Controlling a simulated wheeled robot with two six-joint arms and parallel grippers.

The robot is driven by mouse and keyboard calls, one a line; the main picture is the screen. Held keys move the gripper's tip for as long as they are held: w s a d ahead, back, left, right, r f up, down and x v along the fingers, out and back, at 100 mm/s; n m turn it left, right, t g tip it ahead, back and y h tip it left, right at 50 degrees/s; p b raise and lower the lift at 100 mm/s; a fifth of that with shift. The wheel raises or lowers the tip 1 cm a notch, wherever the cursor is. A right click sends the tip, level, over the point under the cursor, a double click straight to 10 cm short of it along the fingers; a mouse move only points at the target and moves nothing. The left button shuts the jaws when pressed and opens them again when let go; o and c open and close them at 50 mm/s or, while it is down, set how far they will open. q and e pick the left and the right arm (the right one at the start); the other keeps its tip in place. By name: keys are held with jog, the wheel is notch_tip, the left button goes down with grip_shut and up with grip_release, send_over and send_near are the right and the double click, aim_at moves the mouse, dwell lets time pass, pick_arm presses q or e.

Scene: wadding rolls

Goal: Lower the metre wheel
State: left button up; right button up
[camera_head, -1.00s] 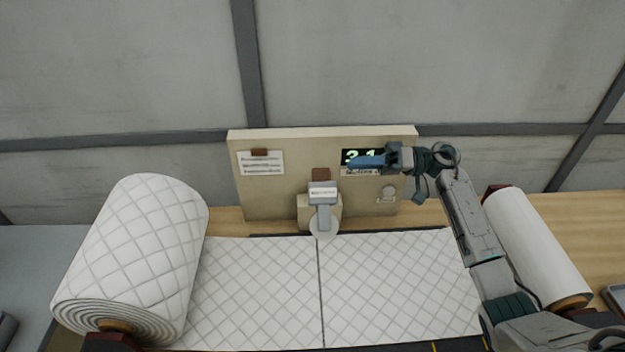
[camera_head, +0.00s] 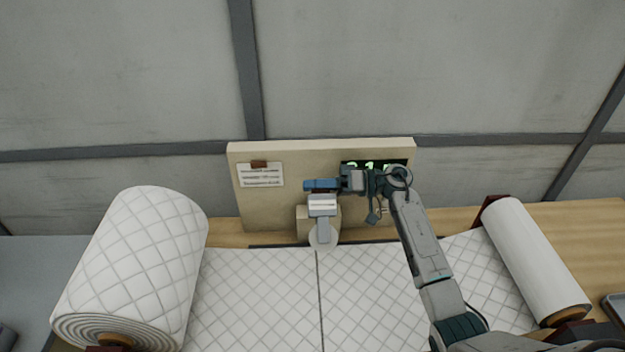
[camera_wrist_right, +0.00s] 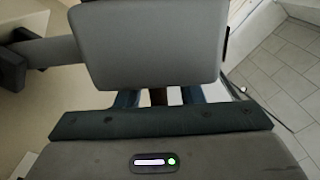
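The metre wheel (camera_head: 323,239) is a pale disc on a short grey arm below a grey labelled block (camera_head: 322,205), at the front of the beige panel. The disc is at the back edge of the quilted wadding; I cannot tell whether it touches. My right gripper (camera_head: 318,185) is just above the block, its blue fingers covering the place of the brown tab. In the right wrist view the gripper (camera_wrist_right: 158,97) is open, with a brown piece between its fingers and gaps beside it. A large grey block (camera_wrist_right: 150,45) hides the fingertips' surroundings. My left gripper is not in view.
The beige panel (camera_head: 215,240) stands on a wooden table, with a paper note (camera_head: 261,175) and a green-digit display (camera_head: 352,167), partly covered by my right arm. A thick quilted roll (camera_head: 135,255) lies left, a smooth white roll (camera_head: 535,258) right. Flat wadding (camera_head: 260,295) lies between.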

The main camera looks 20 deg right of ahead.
jog(key=shift+w+a, duration=0.1)
jog(key=shift+a, duration=0.25)
grip_shut()
